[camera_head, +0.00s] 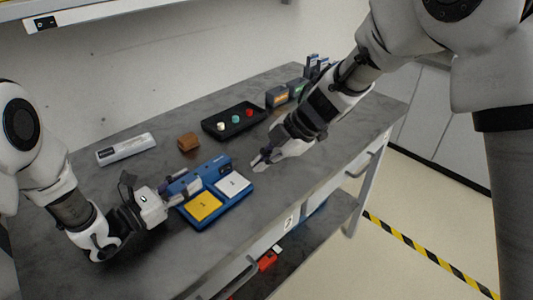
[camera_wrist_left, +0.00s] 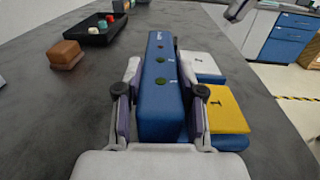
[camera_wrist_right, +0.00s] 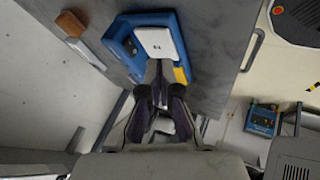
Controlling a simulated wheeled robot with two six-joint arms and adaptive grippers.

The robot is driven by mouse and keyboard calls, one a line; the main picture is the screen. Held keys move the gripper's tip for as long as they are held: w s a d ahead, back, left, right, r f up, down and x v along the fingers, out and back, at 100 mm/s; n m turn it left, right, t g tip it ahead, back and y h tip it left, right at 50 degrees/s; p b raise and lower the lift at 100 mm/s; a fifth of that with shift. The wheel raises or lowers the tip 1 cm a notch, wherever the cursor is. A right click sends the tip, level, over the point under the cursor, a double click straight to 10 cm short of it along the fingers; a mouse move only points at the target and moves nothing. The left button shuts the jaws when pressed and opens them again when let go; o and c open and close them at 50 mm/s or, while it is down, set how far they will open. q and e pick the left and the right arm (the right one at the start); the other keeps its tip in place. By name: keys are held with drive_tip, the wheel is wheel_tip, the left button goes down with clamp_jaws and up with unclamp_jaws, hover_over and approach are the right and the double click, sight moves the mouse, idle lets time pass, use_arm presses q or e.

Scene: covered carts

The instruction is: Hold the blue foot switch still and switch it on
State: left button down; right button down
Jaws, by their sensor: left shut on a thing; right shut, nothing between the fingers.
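The blue foot switch (camera_head: 216,167) sits on the grey cart top, with a yellow pedal marked 1 (camera_head: 203,206) and a white pedal marked 2 (camera_head: 233,184). Its raised blue housing shows small dark green round spots in the left wrist view (camera_wrist_left: 160,85). My left gripper (camera_head: 181,192) is shut on this housing, with one finger on each side. My right gripper (camera_head: 259,162) is shut and empty, just right of the switch. In the right wrist view its closed fingertips (camera_wrist_right: 158,72) appear just in front of the white pedal (camera_wrist_right: 157,42); contact is unclear.
A brown block (camera_head: 188,142), a black tray (camera_head: 207,128) with coloured round pieces and a pale long box (camera_head: 126,148) lie behind the switch. Small boxes (camera_head: 278,97) stand at the far right. The cart's front edge is close to the pedals. Bare top lies in front-left.

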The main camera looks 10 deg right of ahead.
sight(226, 176)
drive_tip(key=x, duration=0.5)
drive_tip(key=shift+w+a+f, duration=0.2)
drive_tip(key=shift+a+f, duration=0.05)
drive_tip(key=shift+w+a+r, duration=0.1)
drive_tip(key=shift+w+a, duration=0.2)
drive_tip(key=shift+w, duration=0.3)
drive_tip(key=shift+w+a, duration=0.25)
drive_tip(key=shift+w, duration=0.35)
drive_tip(key=shift+w+a, duration=0.2)
drive_tip(key=shift+w, duration=0.25)
drive_tip(key=shift+w+a+n+g, duration=0.15)
drive_tip(key=shift+w+n+g, duration=0.15)
drive_tip(key=shift+w+n, duration=0.2)
drive_tip(key=shift+s, duration=0.2)
drive_tip(key=shift+s+a, duration=0.35)
drive_tip(key=shift+s, duration=0.3)
